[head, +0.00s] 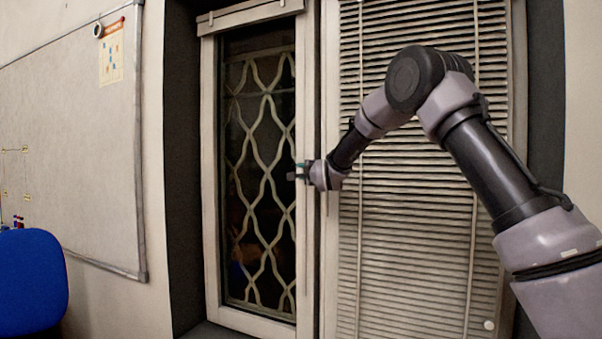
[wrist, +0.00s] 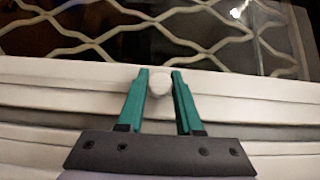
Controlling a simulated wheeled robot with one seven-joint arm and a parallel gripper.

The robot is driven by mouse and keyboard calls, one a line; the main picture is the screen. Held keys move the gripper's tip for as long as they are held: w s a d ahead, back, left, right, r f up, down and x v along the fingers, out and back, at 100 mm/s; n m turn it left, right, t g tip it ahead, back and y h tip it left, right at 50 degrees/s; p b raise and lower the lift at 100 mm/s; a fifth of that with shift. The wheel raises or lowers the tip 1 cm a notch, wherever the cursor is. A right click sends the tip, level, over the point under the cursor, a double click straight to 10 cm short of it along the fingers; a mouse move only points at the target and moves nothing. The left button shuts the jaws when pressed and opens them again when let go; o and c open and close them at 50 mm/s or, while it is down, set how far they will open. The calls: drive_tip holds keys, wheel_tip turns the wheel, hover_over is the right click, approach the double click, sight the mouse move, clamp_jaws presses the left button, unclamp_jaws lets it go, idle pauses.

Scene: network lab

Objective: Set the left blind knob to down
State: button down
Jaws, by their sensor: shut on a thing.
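My gripper (head: 298,173) is at the right frame of the left window in the head view. In the wrist view my gripper (wrist: 160,74) has its two teal fingers on either side of a small round white knob (wrist: 159,84) and is shut on it. The knob sits on the pale window frame (wrist: 60,75). In the head view the knob is too small and covered to make out. The left blind (head: 250,14) is gathered up at the top of the left window, leaving the glass and lattice (head: 262,180) bare.
The right blind (head: 420,230) hangs lowered, with a small white round knob (head: 488,324) near its bottom right. My arm crosses in front of it. A whiteboard (head: 70,140) is on the left wall, and a blue chair (head: 30,280) stands at lower left.

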drive_tip(key=shift+f, duration=0.1)
approach(297, 285)
drive_tip(key=x, duration=0.5)
drive_tip(key=c, duration=0.6)
unclamp_jaws()
drive_tip(key=shift+w+a+f, duration=0.1)
drive_tip(key=shift+f, duration=0.05)
drive_tip(key=v, duration=1)
drive_tip(key=shift+s, duration=0.35)
